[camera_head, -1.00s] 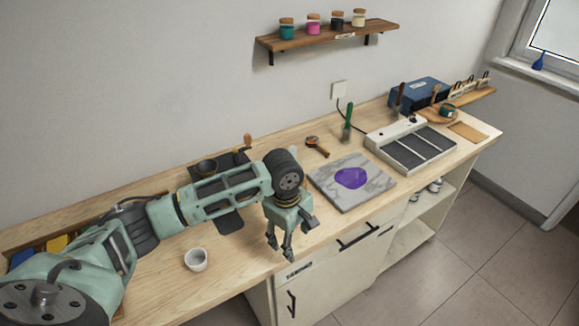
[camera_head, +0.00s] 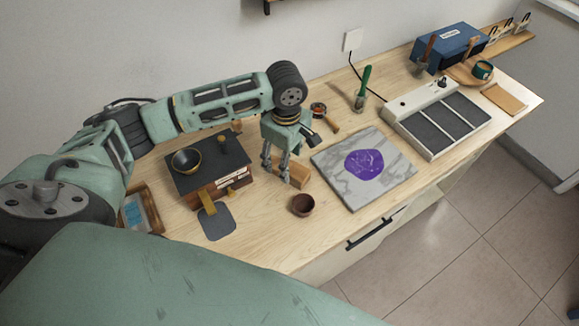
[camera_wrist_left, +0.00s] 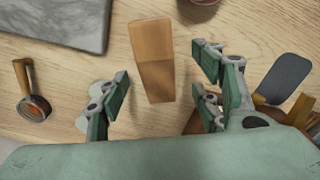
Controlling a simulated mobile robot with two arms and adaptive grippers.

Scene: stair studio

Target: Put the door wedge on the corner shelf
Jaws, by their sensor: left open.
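The door wedge looks like a light brown wooden block (camera_head: 298,174) on the counter, just left of the marble slab. My left gripper (camera_head: 277,170) is above the counter beside it, pointing down, and partly covers it. In the left wrist view the wedge (camera_wrist_left: 152,58) lies between and just beyond the open fingers (camera_wrist_left: 162,80), with nothing held. I cannot tell whether the fingers touch it. The corner shelf cannot be made out; only a dark bracket of a wall shelf shows at the top edge. My right gripper is not in view.
A marble slab (camera_head: 342,186) with a purple patch lies right of the wedge. A small brown cup (camera_head: 303,205) stands in front. A dark-topped box (camera_head: 195,155) with a bowl is at left. A grey-panelled device (camera_head: 440,140) and blue box (camera_head: 450,48) are farther right.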

